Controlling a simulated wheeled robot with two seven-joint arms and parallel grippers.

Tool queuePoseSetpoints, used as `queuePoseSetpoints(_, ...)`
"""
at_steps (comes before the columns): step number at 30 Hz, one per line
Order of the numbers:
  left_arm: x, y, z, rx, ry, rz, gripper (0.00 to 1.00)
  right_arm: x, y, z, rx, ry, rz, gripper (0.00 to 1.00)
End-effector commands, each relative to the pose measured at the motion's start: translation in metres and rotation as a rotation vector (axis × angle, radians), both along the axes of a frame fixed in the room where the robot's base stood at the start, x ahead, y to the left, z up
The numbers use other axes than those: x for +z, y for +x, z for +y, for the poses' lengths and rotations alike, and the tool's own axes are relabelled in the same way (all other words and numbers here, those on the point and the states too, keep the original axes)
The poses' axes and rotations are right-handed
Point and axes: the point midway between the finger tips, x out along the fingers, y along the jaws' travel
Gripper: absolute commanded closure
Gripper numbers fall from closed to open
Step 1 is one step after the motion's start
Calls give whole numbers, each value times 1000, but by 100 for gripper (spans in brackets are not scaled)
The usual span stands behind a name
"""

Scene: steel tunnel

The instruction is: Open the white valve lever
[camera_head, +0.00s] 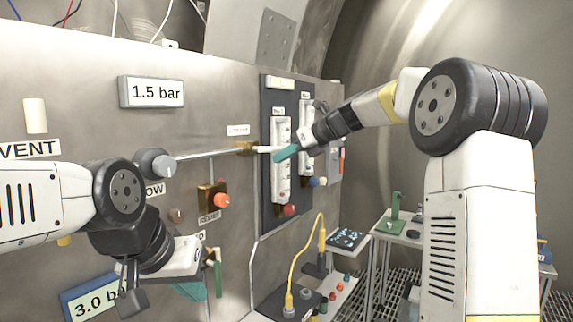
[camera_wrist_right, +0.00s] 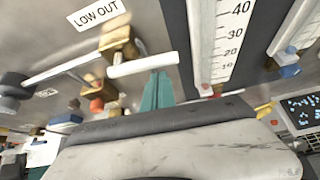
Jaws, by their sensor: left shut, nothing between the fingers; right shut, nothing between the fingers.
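The white valve lever (camera_head: 268,149) sticks out to the right from a brass valve (camera_head: 246,148) on the steel panel. In the right wrist view the lever (camera_wrist_right: 143,66) lies nearly level, beside the brass body (camera_wrist_right: 118,42) under the "LOW OUT" label. My right gripper (camera_head: 285,152) has its teal fingers shut and empty at the lever's free end. In the right wrist view the fingertips (camera_wrist_right: 158,75) meet the lever's edge; I cannot tell whether they touch. My left gripper (camera_head: 192,290) is shut and empty, low in front of the panel, partly hidden by its own wrist.
A dark gauge board (camera_head: 268,215) with white scales stands just right of the valve. A metal pipe (camera_head: 208,153) runs left from the valve to a grey round knob (camera_head: 157,165). An orange knob (camera_head: 221,200) sits below. Small tables with parts (camera_head: 348,240) stand at the lower right.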

Motion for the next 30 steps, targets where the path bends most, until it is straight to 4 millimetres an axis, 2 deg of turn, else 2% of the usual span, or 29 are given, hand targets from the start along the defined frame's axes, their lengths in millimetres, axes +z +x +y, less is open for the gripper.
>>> queuePoseSetpoints(13, 0, 0, 0, 0, 0, 0, 100, 7, 1, 0, -1, -1, -1, 100)
queuePoseSetpoints(19, 0, 0, 0, 0, 0, 0, 100, 22, 3, 2, 0, -75, -104, 100)
queuePoseSetpoints(30, 0, 0, 0, 0, 0, 0, 100, 22, 5, 2, -3, -70, -111, 100)
